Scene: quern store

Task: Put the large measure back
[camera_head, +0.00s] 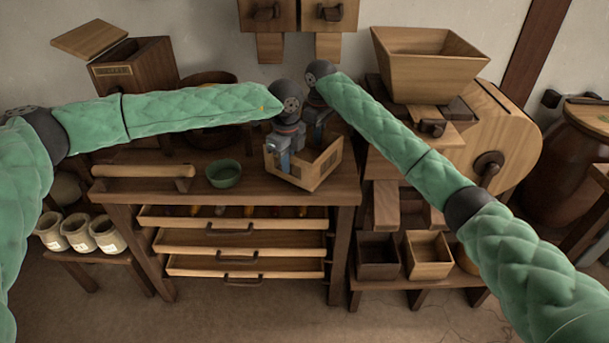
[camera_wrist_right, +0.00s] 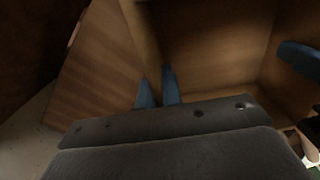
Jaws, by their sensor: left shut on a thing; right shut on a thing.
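The large measure, a square open-topped wooden box (camera_head: 323,168), is at the right front of the bench top (camera_head: 338,190). I cannot tell whether it rests on the bench or is just above it. My left gripper (camera_head: 283,162) is shut on its near left wall. My right gripper (camera_head: 317,138) is shut on its far wall. In the right wrist view, the blue fingers of my right gripper (camera_wrist_right: 158,90) pinch a wall of the measure (camera_wrist_right: 215,45), whose inside looks empty where visible. A blue fingertip of my left gripper (camera_wrist_right: 302,57) shows at the right.
A green bowl (camera_head: 223,174) and a wooden roller-like bar (camera_head: 142,171) are on the bench. Several drawers (camera_head: 240,245) below are pulled out. Right stands a mill with a hopper (camera_head: 428,75) and two small boxes (camera_head: 428,256). Jars (camera_head: 77,233) stand at left.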

